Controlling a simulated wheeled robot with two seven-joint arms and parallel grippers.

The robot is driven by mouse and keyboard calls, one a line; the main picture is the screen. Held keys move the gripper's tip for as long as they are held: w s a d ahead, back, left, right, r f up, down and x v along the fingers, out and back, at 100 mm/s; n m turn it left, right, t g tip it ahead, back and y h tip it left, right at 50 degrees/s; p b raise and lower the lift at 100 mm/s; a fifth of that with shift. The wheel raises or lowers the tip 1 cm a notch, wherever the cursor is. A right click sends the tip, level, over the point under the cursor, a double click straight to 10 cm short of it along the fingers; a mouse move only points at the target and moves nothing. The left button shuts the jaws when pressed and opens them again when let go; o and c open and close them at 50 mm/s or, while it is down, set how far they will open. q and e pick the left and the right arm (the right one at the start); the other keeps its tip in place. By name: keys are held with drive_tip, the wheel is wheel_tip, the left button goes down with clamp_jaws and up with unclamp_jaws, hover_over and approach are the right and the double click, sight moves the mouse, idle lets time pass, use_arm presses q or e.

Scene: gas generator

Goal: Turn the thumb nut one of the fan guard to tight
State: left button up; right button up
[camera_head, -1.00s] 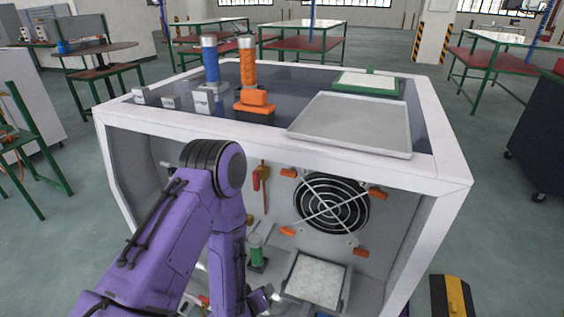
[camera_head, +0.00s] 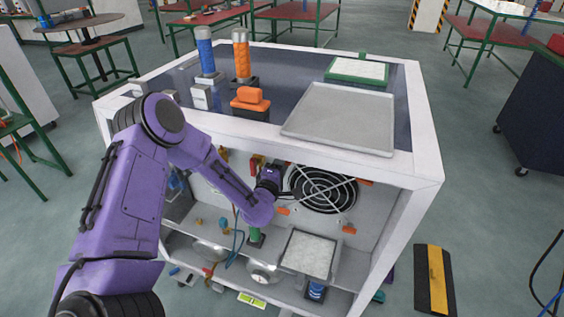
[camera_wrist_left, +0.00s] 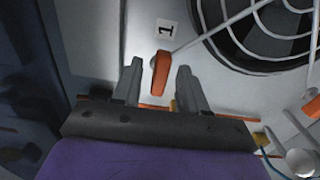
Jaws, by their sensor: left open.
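In the left wrist view, an orange thumb nut (camera_wrist_left: 160,73) sits beside the label "1" (camera_wrist_left: 166,29), at the end of a spoke of the fan guard (camera_wrist_left: 240,35). My left gripper (camera_wrist_left: 159,67) is open, with one finger on each side of this nut; I cannot tell whether they touch it. In the head view, my left gripper (camera_head: 280,177) is at the upper left of the fan guard (camera_head: 322,190) and hides that nut. Other orange thumb nuts show at the guard's upper right (camera_head: 365,182), lower left (camera_head: 282,211) and lower right (camera_head: 349,229). My right gripper is out of view.
The white cabinet frame (camera_head: 437,180) borders the opening above and at the right of the fan. A grey tray (camera_head: 341,117) lies on top. A filter box (camera_head: 308,252) sits below the fan. A green-bodied part (camera_head: 256,237) stands below my left forearm.

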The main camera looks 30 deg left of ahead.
use_arm(q)
clamp_jaws()
drive_tip(key=shift+m, duration=0.3)
drive_tip(key=shift+m+b, duration=2.9)
drive_tip(key=shift+m, duration=6)
unclamp_jaws()
